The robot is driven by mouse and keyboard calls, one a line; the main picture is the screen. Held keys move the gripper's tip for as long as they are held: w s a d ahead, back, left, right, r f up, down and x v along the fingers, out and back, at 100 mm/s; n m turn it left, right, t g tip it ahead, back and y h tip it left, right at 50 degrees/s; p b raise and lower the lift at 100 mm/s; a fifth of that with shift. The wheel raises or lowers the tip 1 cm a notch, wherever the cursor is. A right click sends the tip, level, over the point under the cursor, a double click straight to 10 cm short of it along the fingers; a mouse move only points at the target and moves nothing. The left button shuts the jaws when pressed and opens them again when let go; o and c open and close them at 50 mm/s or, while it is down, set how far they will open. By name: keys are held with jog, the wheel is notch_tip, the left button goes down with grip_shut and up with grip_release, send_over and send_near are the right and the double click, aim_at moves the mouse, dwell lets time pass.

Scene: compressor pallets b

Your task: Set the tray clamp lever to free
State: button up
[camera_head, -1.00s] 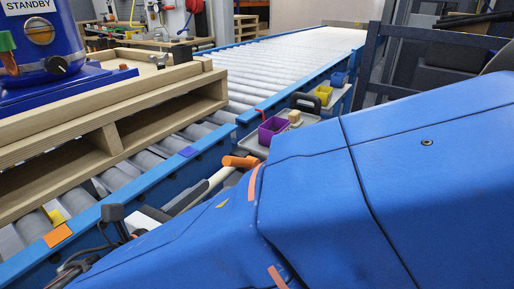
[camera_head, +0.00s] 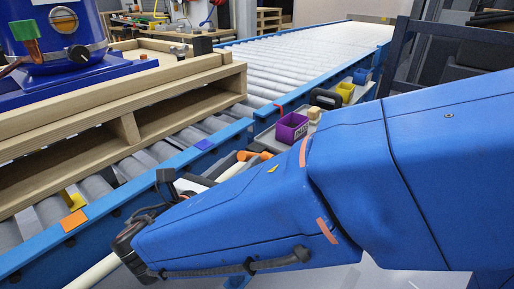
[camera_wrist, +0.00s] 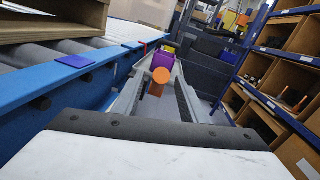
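An orange-ended lever (camera_head: 252,155) sits beside the conveyor's blue side rail, just short of a grey tray (camera_head: 274,141). The head view shows it partly, behind my forearm. In the wrist view its round orange end (camera_wrist: 161,75) faces the camera, with a darker orange part below it. My gripper (camera_wrist: 163,82) points toward it. Its two dark-padded fingers seem to stand apart, left and right of the orange end, with nothing clearly held between them. I cannot tell how far the fingertips are from the lever or whether they touch. The lever's base is hidden.
A purple bin (camera_head: 291,127) and a yellow bin (camera_head: 345,92) stand beyond the lever. A wooden pallet (camera_head: 125,130) carrying a blue machine (camera_head: 60,40) rests on the rollers at left. In the wrist view, shelving (camera_wrist: 285,95) stands at right, past an open floor strip.

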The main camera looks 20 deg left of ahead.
jog(key=shift+x, duration=3.45)
grip_shut()
